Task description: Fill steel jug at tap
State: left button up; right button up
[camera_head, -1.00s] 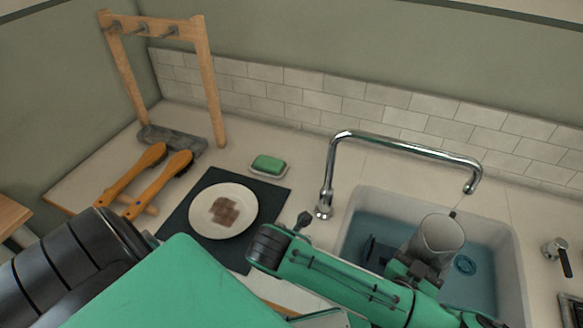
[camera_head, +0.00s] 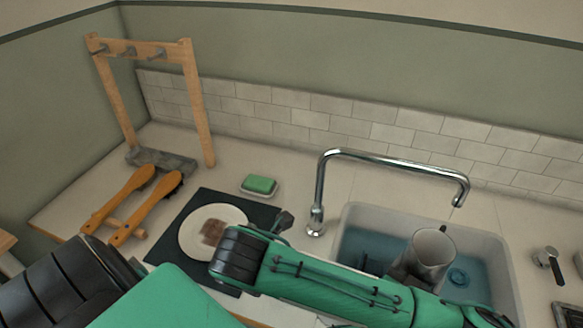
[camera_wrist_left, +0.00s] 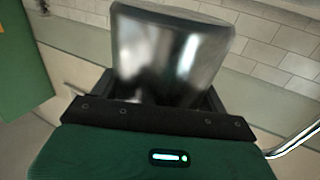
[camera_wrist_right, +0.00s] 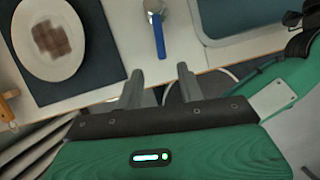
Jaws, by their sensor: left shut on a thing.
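The steel jug (camera_head: 432,250) is over the sink (camera_head: 350,225), upright or nearly so, its mouth facing up. Its rim is below and slightly left of the tap's (camera_head: 320,185) spout end in the head view. I see no water stream, and the inside of the jug is too unclear to tell a level. My left gripper (camera_head: 405,270) is shut on the jug. The jug (camera_wrist_left: 170,55) fills the space between its fingers in the left wrist view. My right gripper (camera_wrist_right: 160,88) is open and empty, near the counter's front edge.
A blue-handled lever (camera_wrist_right: 158,35) lies ahead of my right gripper. A plate (camera_head: 200,240) with a brown stain sits on a dark mat (camera_head: 255,212). Green soap (camera_head: 260,185), two wooden brushes (camera_head: 140,215) and a wooden rack (camera_head: 195,100) stand left. Another lever (camera_head: 548,262) is right of the sink.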

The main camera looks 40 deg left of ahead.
jog(key=c, duration=0.5)
jog(key=shift+w+a+f, duration=0.15)
jog(key=shift+w, duration=0.05)
grip_shut()
jog(key=w+f+n+y, duration=0.1)
jog(key=n+y, duration=0.1)
jog(key=n, duration=0.1)
jog(key=w+f+n+y, duration=0.2)
jog(key=n, duration=0.1)
jog(key=w+f+n+y, duration=0.1)
jog(key=w+n+y, duration=0.1)
jog(key=n, duration=0.1)
jog(key=shift+w+f+g, duration=0.1)
jog(key=shift+f+g, duration=0.2)
jog(key=shift+f, duration=0.05)
jog(key=w+d+n+g+y, duration=0.2)
jog(key=d+n+g, duration=0.4)
jog(key=d+n, duration=0.35)
jog(key=shift+m, duration=0.25)
jog(key=x, duration=0.9)
jog(key=shift+s+f, duration=0.2)
jog(key=shift+f, duration=0.1)
